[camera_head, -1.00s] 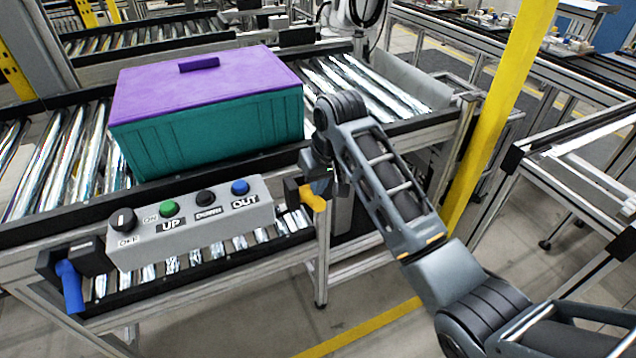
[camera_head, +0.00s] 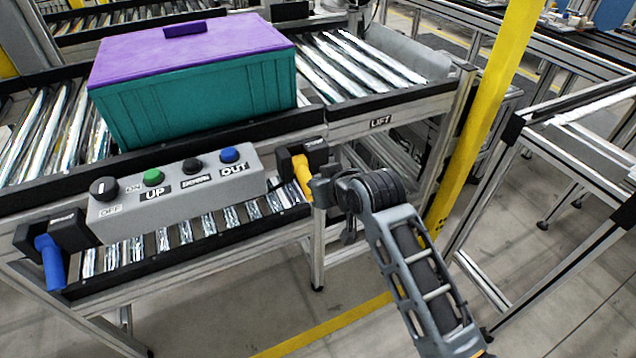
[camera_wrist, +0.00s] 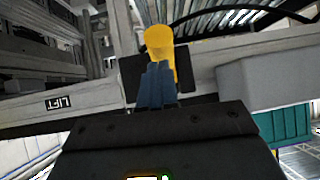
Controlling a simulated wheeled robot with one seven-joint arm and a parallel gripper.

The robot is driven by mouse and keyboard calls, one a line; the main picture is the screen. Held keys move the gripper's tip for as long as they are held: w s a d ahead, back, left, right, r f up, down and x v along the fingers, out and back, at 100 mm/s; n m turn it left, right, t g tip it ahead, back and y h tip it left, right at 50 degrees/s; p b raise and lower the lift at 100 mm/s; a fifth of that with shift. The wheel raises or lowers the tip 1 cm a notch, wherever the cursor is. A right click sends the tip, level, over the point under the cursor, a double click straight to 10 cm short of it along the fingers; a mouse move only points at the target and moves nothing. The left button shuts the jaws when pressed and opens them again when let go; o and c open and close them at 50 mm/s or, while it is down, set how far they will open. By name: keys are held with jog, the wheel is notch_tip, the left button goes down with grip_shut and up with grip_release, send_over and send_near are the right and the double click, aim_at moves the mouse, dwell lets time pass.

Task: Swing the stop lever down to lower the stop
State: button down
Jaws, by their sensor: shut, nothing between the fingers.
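A yellow lever (camera_head: 302,177) hangs from a black bracket (camera_head: 306,153) at the right end of the near roller rail, with its free end pointing down in the head view. A blue lever (camera_head: 50,262) hangs from a similar bracket at the left end. My gripper (camera_head: 316,188) is just right of the yellow lever. In the wrist view my blue fingers (camera_wrist: 157,85) are shut and empty, with their tips in front of the yellow lever (camera_wrist: 160,44), overlapping its lower part. I cannot tell whether they touch it.
A grey control box (camera_head: 175,192) with a knob and coloured buttons stands left of the yellow lever. A teal crate (camera_head: 195,108) with a purple lid (camera_head: 190,45) sits on the rollers behind. A yellow post (camera_head: 487,120) stands right of my arm.

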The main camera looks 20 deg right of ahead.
jog(key=shift+f+t+b, duration=0.3)
jog(key=shift+f+b, duration=0.2)
jog(key=shift+f, duration=0.3)
jog(key=shift+s+f, duration=0.15)
jog(key=v, duration=0.7)
jog(key=shift+s+r, duration=0.25)
jog(key=shift+r, duration=0.15)
